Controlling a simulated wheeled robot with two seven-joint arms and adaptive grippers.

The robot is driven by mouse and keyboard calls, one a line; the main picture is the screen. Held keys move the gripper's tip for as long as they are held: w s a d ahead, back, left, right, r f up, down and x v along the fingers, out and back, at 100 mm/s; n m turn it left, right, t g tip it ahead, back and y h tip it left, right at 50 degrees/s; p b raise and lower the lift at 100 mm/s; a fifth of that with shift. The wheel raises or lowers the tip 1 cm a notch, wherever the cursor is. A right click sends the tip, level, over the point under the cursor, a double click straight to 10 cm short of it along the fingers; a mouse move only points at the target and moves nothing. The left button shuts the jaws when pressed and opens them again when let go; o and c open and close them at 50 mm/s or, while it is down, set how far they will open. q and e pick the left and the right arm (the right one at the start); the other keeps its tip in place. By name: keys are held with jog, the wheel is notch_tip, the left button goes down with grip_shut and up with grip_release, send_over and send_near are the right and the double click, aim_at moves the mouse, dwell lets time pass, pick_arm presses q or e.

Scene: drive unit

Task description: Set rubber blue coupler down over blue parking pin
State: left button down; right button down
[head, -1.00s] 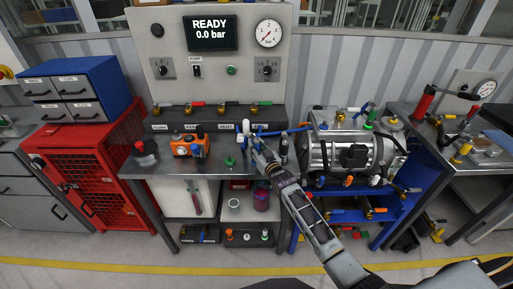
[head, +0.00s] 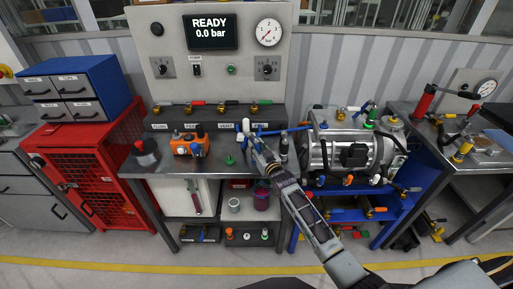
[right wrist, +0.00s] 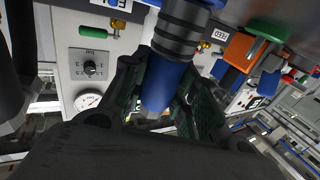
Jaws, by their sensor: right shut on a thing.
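My right gripper (head: 254,146) reaches over the middle workbench from the lower right in the head view. In the right wrist view its dark fingers (right wrist: 165,95) are shut on the blue coupler (right wrist: 163,85), a blue cylinder with a dark grey ribbed section at one end. In the head view the gripper mostly hides the coupler, and a blue hose (head: 287,131) runs right from there. I cannot make out the blue parking pin; it may be hidden behind the gripper or coupler. I cannot tell whether the coupler touches anything. My left gripper is not in view.
A green knob-like piece (head: 229,160) and an orange device (head: 190,147) stand left of the gripper on the metal bench (head: 170,166). A dark bottle-like item (head: 284,150) stands close on its right. A panel with valves rises behind; a silver drive unit (head: 350,153) is at right.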

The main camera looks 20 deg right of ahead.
jog(key=c, duration=1)
grip_release()
jog(key=shift+c, duration=0.2)
jog(key=shift+f, duration=0.1)
jog(key=shift+s, duration=0.2)
jog(key=s+d, duration=0.2)
jog(key=s, duration=0.9)
jog(key=shift+s, duration=0.25)
jog(key=shift+a, duration=0.1)
